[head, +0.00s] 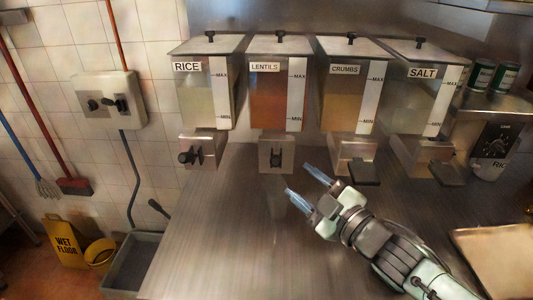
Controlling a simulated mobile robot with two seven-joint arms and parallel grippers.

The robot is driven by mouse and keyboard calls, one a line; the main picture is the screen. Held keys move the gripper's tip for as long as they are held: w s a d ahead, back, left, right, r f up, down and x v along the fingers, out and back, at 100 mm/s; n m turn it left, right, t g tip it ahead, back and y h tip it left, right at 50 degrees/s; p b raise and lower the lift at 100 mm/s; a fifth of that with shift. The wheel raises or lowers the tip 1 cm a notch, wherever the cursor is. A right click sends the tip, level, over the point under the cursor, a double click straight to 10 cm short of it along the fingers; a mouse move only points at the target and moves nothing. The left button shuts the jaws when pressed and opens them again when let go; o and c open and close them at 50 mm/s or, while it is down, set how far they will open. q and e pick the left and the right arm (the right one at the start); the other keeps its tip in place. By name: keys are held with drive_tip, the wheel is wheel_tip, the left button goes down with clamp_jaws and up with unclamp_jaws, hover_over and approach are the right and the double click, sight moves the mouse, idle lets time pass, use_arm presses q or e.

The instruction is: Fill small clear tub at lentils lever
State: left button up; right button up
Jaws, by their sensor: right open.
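The lentils dispenser (268,95) hangs second from the left in the row, labelled LENTILS and holding reddish-brown contents. My right gripper (300,180) reaches in from the lower right. Its two bluish fingers are apart, pointing up and left, just right of and below the lentils spout in the picture. I see nothing between them. I cannot make out a small clear tub anywhere in the view. My left gripper is not in view.
Rice (208,100), crumbs (350,95) and salt (412,95) dispensers flank the lentils one. The steel counter (215,235) below is mostly clear. A tray (495,258) lies at right, near a dial unit (492,135). A grey bin (132,262) stands at lower left.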

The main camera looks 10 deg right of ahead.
sight(276, 159)
drive_tip(key=x, duration=1.2)
drive_tip(key=shift+b, duration=0.3)
drive_tip(key=shift+s, duration=0.1)
clamp_jaws()
